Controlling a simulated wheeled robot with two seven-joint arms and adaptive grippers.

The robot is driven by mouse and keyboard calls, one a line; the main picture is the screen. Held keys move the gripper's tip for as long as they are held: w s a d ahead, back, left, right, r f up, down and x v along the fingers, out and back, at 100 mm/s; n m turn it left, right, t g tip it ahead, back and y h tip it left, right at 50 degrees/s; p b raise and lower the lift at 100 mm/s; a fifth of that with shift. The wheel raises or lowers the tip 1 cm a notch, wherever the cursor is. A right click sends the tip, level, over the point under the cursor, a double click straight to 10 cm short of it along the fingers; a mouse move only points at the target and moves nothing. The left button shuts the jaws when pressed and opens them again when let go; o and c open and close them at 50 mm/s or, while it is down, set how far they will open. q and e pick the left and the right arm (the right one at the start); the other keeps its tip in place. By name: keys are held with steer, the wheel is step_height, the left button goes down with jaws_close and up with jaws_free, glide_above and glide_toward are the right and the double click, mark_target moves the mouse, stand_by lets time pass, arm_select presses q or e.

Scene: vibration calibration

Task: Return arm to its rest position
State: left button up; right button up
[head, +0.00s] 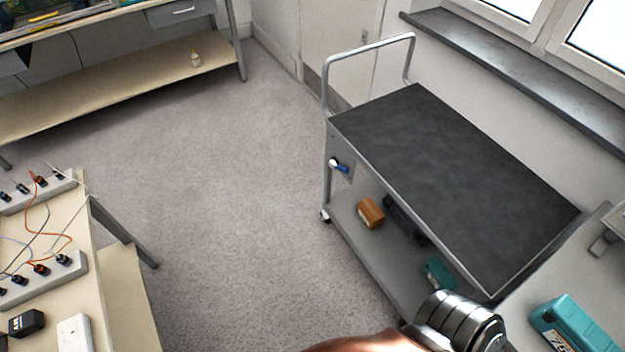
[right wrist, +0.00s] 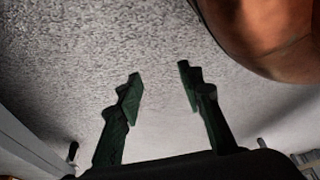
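My right gripper (right wrist: 160,92) shows in the right wrist view. Its two dark green fingers are spread apart with nothing between them, over bare grey floor. In the head view a silver joint and a copper-coloured part of my arm (head: 455,318) show at the bottom right, in front of the cart's lower end. The right gripper itself is not visible in the head view. My left gripper does not show in either view.
A cart (head: 450,180) with a bare dark top stands at right; its lower shelf holds an orange-brown box (head: 370,212) and a teal item (head: 438,273). A teal case (head: 568,325) lies at bottom right. A bench with power strips (head: 45,280) stands at left. The carpet (head: 220,190) between is clear.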

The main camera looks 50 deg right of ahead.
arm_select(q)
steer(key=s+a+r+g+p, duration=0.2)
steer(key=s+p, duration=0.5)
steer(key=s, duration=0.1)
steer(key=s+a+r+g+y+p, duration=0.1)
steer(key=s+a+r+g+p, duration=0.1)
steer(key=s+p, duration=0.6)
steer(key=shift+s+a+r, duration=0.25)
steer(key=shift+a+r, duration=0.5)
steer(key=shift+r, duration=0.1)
arm_select(e)
steer(key=s+d+r+g, duration=0.2)
steer(key=s, duration=0.6)
steer(key=s+d+r+g+h, duration=0.1)
steer(key=s+d+r+g, duration=0.1)
steer(key=s, duration=0.6)
steer(key=shift+s+d+r, duration=0.25)
steer(key=shift+d+r, duration=0.5)
steer(key=shift+r, duration=0.1)
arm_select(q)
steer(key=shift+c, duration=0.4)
arm_select(e)
steer(key=shift+c, duration=0.5)
